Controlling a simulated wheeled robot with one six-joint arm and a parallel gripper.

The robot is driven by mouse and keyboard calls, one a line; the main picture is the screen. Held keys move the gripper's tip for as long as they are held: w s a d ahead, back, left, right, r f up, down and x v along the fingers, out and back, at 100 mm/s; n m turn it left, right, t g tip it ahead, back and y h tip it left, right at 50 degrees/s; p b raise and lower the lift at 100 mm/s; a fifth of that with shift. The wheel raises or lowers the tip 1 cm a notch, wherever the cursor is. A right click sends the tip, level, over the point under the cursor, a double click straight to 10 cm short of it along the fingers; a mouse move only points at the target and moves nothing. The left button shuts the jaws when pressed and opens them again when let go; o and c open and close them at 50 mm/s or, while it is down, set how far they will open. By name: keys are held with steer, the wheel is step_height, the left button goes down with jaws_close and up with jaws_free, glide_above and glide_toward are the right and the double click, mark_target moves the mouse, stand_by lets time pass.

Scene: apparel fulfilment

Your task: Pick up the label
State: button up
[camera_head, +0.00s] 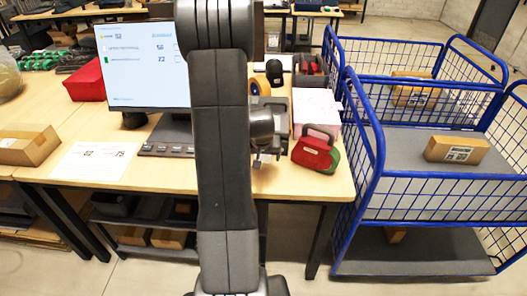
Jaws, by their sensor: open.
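No single label can be told apart for certain. A white printed sheet (95,161) lies flat on the wooden table (318,188) at the left. White printed labels also show on the cardboard box (457,150) on the blue cart. My gripper (264,161) is small in view, just right of my dark arm, over the table near its front edge. Its jaws are open and I see nothing held in them. It is apart from the sheet, well to its right. My arm hides the middle of the table, and anything lying there is hidden.
A monitor (143,66) and keyboard (168,149) stand left of my arm. Red and green pouches (313,152), a tape roll (259,86) and a pale pink stack (317,105) crowd the right side. A blue cage cart (372,130) stands right.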

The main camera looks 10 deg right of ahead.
stand_by(0.4)
steer(key=shift+f, duration=0.1)
steer(key=c, duration=0.7)
steer(key=shift+c, duration=0.2)
steer(key=shift+r+p, duration=0.5)
steer(key=shift+p, duration=0.05)
steer(key=w+d+r+p+v, duration=0.1)
steer(key=w+p+v, duration=0.1)
steer(key=v, duration=1.2)
steer(key=shift+w+r, duration=0.15)
steer(key=shift+r, duration=0.15)
steer(key=shift+a, duration=0.15)
